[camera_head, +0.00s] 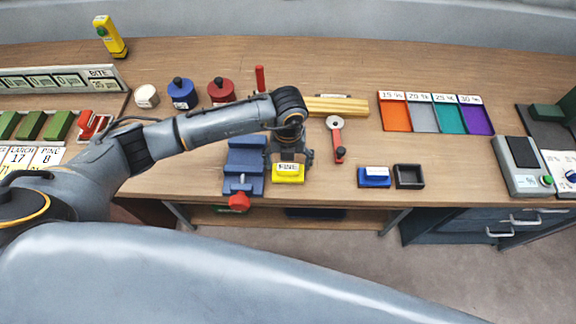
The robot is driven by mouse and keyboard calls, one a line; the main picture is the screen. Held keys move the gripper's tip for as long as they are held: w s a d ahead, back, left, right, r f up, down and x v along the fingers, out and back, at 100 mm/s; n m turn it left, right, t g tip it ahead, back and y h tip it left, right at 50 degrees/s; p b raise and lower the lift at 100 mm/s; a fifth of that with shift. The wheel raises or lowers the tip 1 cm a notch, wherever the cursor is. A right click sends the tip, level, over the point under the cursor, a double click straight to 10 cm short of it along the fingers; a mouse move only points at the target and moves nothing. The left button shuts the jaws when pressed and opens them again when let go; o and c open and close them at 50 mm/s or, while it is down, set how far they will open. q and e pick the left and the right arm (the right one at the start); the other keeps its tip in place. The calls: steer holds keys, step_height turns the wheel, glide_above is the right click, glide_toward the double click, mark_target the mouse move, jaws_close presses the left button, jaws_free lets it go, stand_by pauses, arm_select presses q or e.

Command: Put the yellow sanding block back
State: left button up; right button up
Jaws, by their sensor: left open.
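The yellow sanding block (288,177), with a white label on top, lies on the bench near its front edge, just right of a blue vise. My left gripper (290,160) points down right over the block's far side. Its jaws are open; whether they touch the block I cannot tell. An empty black square holder (409,177) lies farther right. A blue block (375,179) with a white label sits next to it on the left. My right gripper is out of view.
The blue vise (244,165) with a red knob stands close left of the block. A red-handled tool (337,140) lies between the block and the holder. Wooden strips (337,106) lie behind. Colored trays (423,114) and a grey device (523,166) are at right.

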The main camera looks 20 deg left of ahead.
mark_target(289, 167)
arm_select(q)
step_height(289, 167, up, 10)
steer(key=b, duration=0.3)
steer(key=shift+d, duration=0.1)
stand_by(0.3)
